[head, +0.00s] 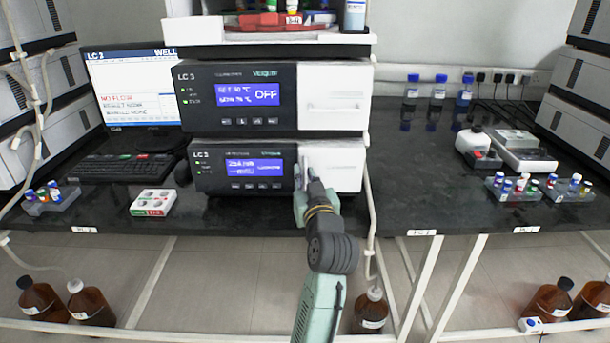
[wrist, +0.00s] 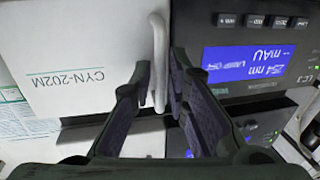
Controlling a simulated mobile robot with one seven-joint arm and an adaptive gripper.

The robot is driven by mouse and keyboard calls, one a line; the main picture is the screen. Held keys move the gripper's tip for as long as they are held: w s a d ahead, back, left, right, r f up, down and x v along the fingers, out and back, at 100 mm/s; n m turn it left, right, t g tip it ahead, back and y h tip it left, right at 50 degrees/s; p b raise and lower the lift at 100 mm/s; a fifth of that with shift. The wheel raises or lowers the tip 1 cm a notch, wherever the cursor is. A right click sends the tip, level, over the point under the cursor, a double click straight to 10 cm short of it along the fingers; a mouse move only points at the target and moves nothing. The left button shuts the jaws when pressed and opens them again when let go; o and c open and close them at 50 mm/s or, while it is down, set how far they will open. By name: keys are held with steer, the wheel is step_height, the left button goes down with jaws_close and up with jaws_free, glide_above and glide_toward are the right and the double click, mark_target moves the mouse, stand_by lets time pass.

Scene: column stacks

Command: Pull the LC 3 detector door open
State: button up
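The LC 3 detector (head: 243,167) is the lower of two stacked dark-fronted units in the head view, with a blue display reading 254 nm. Its white door (head: 347,166) is on the right of the front and looks flush with it. In the wrist view the picture is upside down; the door (wrist: 80,50) is at left and the display (wrist: 250,55) at right. My gripper (head: 308,188) is at the door's left edge.
A second LC 3 unit (head: 240,94) showing OFF sits directly on top, with a bottle tray above. A white tube (head: 369,215) hangs at the detector's right. A small white box (head: 153,202) and keyboard (head: 120,168) are at left.

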steer(key=shift+w, duration=0.1)
steer(key=shift+c, duration=0.5)
jaws_close()
